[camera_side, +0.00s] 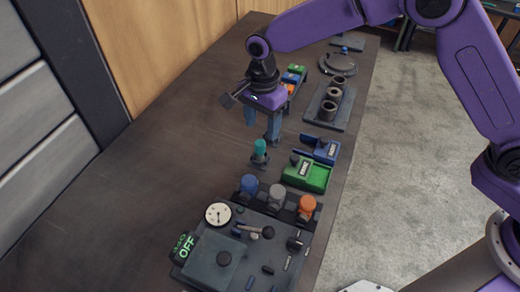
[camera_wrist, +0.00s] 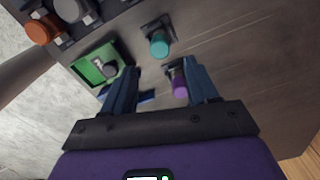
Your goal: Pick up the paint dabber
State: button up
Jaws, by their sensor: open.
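Two small capped upright items could be the paint dabber; I cannot tell which. One has a teal cap (camera_side: 260,147) and stands on a dark base on the bench; it also shows in the wrist view (camera_wrist: 159,46), beyond my fingertips. The other has a purple cap (camera_wrist: 179,84) and shows in the wrist view close to my right-hand finger; in the side view I cannot make it out. My gripper (camera_side: 262,126) points down with fingers apart and empty, above the bench behind the teal item. Its fingers also frame the wrist view (camera_wrist: 163,76).
A green box (camera_side: 306,176) and a blue box (camera_side: 326,150) stand to the right. Blue, grey and orange-capped items (camera_side: 277,195) stand in a row in front, by a panel with a gauge (camera_side: 218,214). Pipe flanges (camera_side: 330,108) lie behind. The bench's left side is clear.

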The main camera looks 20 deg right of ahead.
aim_at(260, 143)
jog(key=shift+s+a+f, duration=0.1)
jog(key=shift+a+f, duration=0.05)
jog(key=shift+f, duration=1.7)
jog(key=shift+s+a+f, duration=0.1)
jog(key=shift+a+f, duration=0.05)
jog(key=shift+f, duration=1.7)
grip_shut()
